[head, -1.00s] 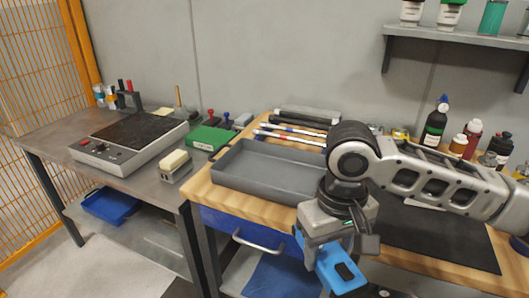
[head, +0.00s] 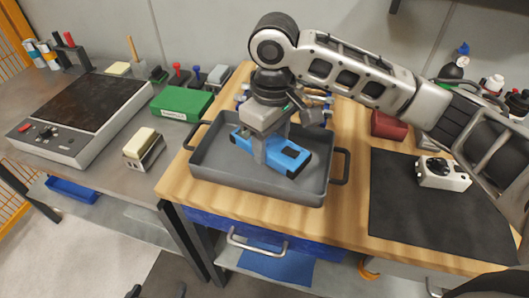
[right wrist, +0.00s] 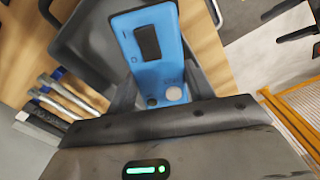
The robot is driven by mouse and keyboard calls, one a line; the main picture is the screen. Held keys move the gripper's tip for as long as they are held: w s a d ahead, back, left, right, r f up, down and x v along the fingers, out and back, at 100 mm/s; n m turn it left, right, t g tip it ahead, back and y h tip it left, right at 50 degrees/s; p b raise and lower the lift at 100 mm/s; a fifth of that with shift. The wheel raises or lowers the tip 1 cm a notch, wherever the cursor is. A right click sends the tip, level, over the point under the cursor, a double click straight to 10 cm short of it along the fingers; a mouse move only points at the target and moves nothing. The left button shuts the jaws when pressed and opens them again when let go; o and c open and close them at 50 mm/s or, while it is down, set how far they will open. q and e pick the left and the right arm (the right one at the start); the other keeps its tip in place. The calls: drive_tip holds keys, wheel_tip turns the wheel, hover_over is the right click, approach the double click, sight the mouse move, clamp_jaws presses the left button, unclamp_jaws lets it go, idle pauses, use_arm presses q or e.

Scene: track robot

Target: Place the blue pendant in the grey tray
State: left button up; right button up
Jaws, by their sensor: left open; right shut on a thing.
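The blue pendant (head: 292,158) is a blue block with a dark button area. My right gripper (head: 266,148) is shut on it and holds it within the outline of the grey tray (head: 215,170); I cannot tell whether it touches the tray floor. In the right wrist view the pendant (right wrist: 150,45) sticks out from between the fingers, with the tray (right wrist: 85,45) behind it. The tray is shallow, with dark handles at both ends. My left gripper (head: 157,291) shows only as dark tips at the bottom edge, open and empty, away from the tray.
A black mat (head: 420,215) with a white device (head: 443,175) lies to the right on the wooden bench. A green box (head: 182,103), a hotplate-like unit (head: 75,115) and a cream block in a holder (head: 143,148) stand on the left table. Bottles stand at the back right.

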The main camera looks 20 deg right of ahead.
drive_tip(key=w+f, duration=0.1)
drive_tip(key=f, duration=0.1)
drive_tip(key=w+f, duration=0.2)
drive_tip(key=shift+w+f, duration=0.15)
drive_tip(key=shift+w, duration=0.1)
use_arm(q)
drive_tip(key=shift+w+r, duration=0.35)
drive_tip(key=shift+w, duration=0.1)
use_arm(e)
drive_tip(key=shift+w+f, duration=0.15)
drive_tip(key=shift+f, duration=0.75)
drive_tip(key=shift+w+f, duration=0.1)
drive_tip(key=shift+f, duration=0.8)
drive_tip(key=shift+f, duration=0.1)
drive_tip(key=o, duration=1.1)
drive_tip(key=shift+o, duration=0.2)
drive_tip(key=shift+r, duration=0.3)
wheel_tip(320, 180, up, 12)
drive_tip(key=shift+f, duration=0.15)
use_arm(q)
drive_tip(key=shift+s+f, duration=0.1)
drive_tip(key=shift+s, duration=0.1)
drive_tip(key=shift+w, duration=0.15)
